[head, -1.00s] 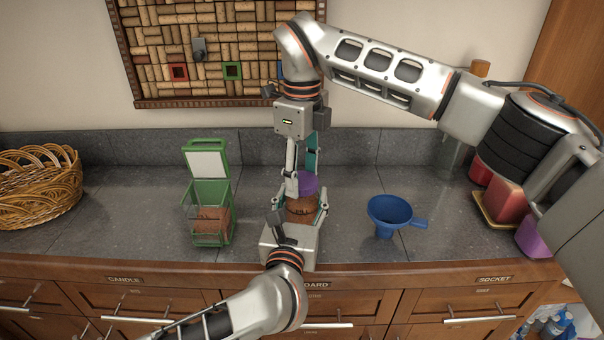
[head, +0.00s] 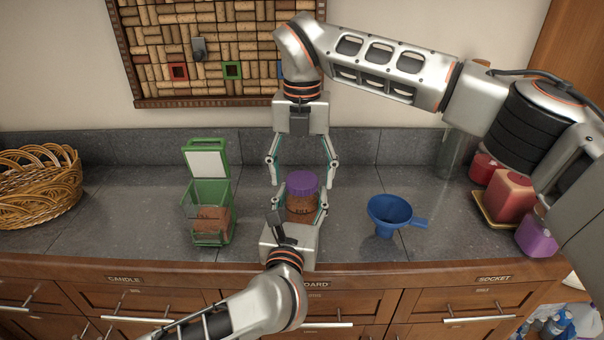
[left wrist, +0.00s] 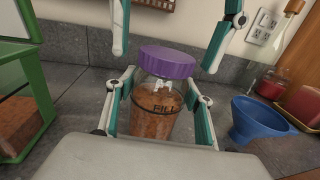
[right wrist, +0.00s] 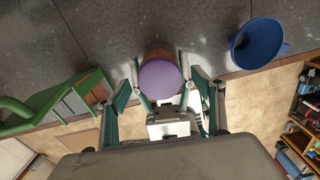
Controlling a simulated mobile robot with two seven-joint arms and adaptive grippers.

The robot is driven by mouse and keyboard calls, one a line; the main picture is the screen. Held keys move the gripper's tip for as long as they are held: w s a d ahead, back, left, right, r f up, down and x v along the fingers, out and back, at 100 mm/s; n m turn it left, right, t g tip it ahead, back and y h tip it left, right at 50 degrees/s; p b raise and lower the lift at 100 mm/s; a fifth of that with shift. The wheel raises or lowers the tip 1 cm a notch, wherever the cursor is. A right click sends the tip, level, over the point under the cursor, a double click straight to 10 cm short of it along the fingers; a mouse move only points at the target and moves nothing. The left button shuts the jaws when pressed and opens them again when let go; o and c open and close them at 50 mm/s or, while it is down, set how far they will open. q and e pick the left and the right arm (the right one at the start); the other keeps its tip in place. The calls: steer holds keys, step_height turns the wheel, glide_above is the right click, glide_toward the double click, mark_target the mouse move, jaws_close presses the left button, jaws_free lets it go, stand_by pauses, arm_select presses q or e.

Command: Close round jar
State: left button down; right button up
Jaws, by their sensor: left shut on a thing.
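The round jar (head: 301,207) stands upright on the counter, clear with brown contents and a fill line marking. A purple lid (head: 302,183) sits on its top; in the left wrist view the lid (left wrist: 167,61) looks slightly tilted, and I cannot tell if it is tight. My left gripper (head: 302,212) is shut on the jar body, one finger on each side, as the left wrist view shows. My right gripper (head: 301,172) is open above, its fingers spread on both sides of the lid and apart from it. In the right wrist view the lid (right wrist: 159,80) lies between the fingers.
A green open container (head: 208,195) with a brown block stands left of the jar. A blue funnel (head: 390,213) is to the right. A wicker basket (head: 38,187) is far left; red and purple containers (head: 508,195) stand far right.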

step_height(320, 180, up, 12)
stand_by(0.7)
arm_select(q)
steer(key=c, duration=0.8)
jaws_free()
steer(key=shift+c, duration=0.2)
steer(key=s, duration=0.4)
steer(key=s+a, duration=0.1)
steer(key=s, duration=0.3)
steer(key=s+a, duration=0.1)
steer(key=s, duration=0.2)
steer(key=shift+s, duration=0.4)
